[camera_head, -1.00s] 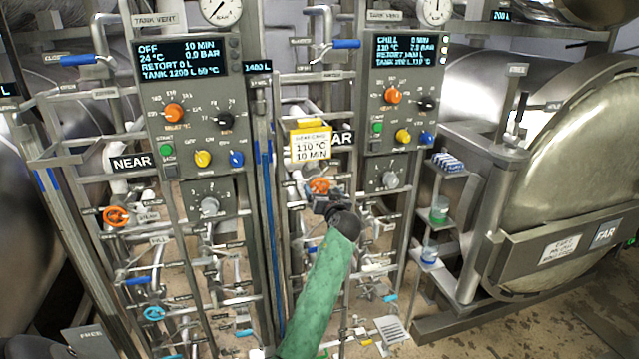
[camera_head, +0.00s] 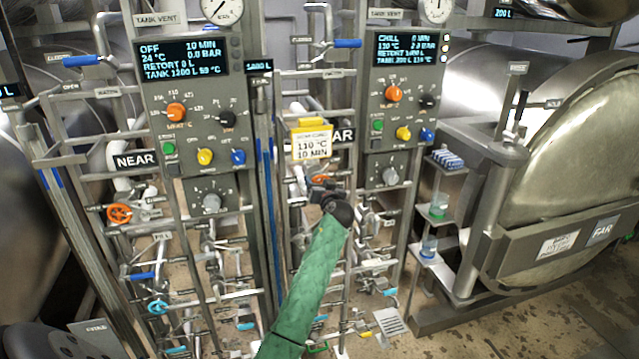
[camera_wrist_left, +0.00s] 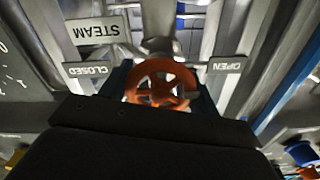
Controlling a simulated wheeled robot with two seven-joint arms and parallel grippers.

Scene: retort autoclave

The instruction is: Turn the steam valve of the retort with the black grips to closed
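The orange steam handwheel (camera_head: 321,180) of the far retort's pipework sits below the far control panel, partly hidden by my gripper. In the left wrist view the orange wheel (camera_wrist_left: 160,84) is in the middle. A STEAM label (camera_wrist_left: 96,31) is above it, a CLOSED plate (camera_wrist_left: 87,69) to its left and an OPEN plate (camera_wrist_left: 226,66) to its right. My left gripper (camera_head: 324,193) is right at the wheel, with dark finger parts on both sides of it. Whether they press on the rim is unclear. The black grip (camera_head: 520,106) shows on the far retort's lever. My right gripper is out of view.
The far panel (camera_head: 400,75) and near panel (camera_head: 190,95) stand above crowded pipes. A yellow tag (camera_head: 311,141) hangs just above the gripper. Another orange wheel (camera_head: 119,214) is on the near pipework. The far retort door (camera_head: 590,160) is at right.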

